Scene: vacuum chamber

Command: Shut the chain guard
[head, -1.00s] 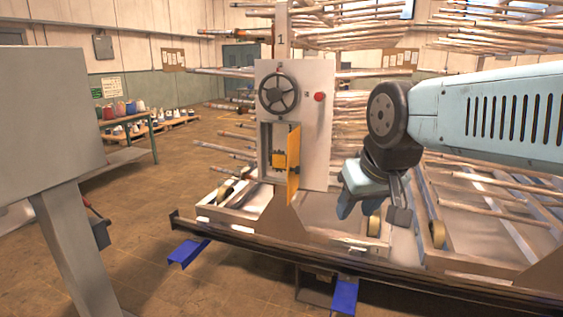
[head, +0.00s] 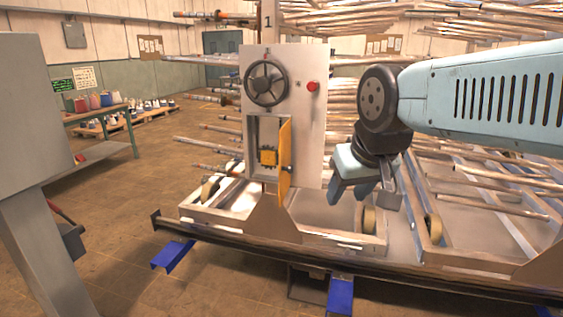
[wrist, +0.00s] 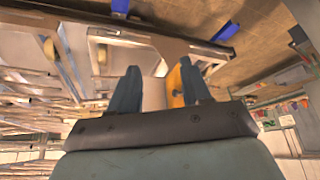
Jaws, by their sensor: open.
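The chain guard (head: 285,158) is a yellow-orange hinged door on the light grey panel (head: 311,135). It stands swung open on the right side of a rectangular opening, and a small dark knob shows near its lower part. Inside the opening is a yellow chain part (head: 268,157). My gripper (head: 348,198) is open and empty, pointing down, to the right of the guard and apart from it in the head view. In the wrist view my gripper's fingers (wrist: 160,85) are spread, and the orange guard (wrist: 176,84) shows beside and partly behind the right finger.
A black handwheel (head: 265,83) and a red button (head: 313,87) sit above the opening. Metal rods fill the rack behind my arm. A dark rail (head: 240,240) runs along the front. A grey cabinet (head: 30,110) stands at the left; the floor between is open.

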